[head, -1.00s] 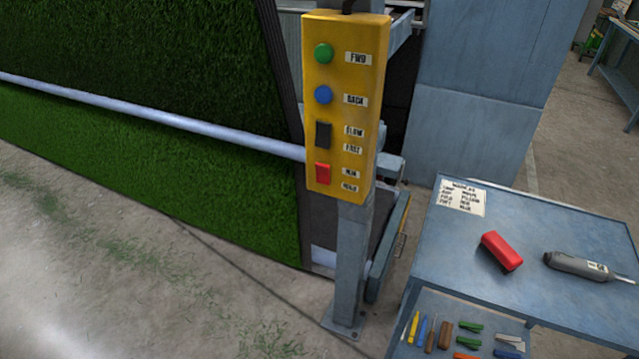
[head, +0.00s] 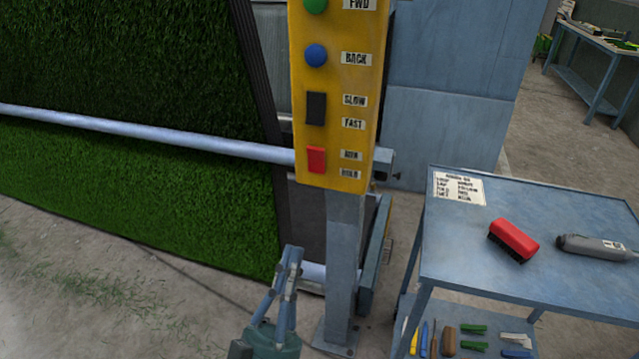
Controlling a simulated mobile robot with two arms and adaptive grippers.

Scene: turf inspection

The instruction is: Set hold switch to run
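The hold switch is a red rocker (head: 316,159) low on the yellow control box (head: 333,110) in the head view. The labels RUN (head: 350,155) and HOLD (head: 350,174) sit to its right, RUN above HOLD. I cannot tell clearly which half of the rocker is pressed in. My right gripper is not in view.
A black SLOW/FAST rocker (head: 316,108), a blue BACK button (head: 316,55) and a green FWD button (head: 315,4) are above the red one. A grey post (head: 342,260) carries the box. A blue cart (head: 470,265) stands right, with a red brush (head: 513,238).

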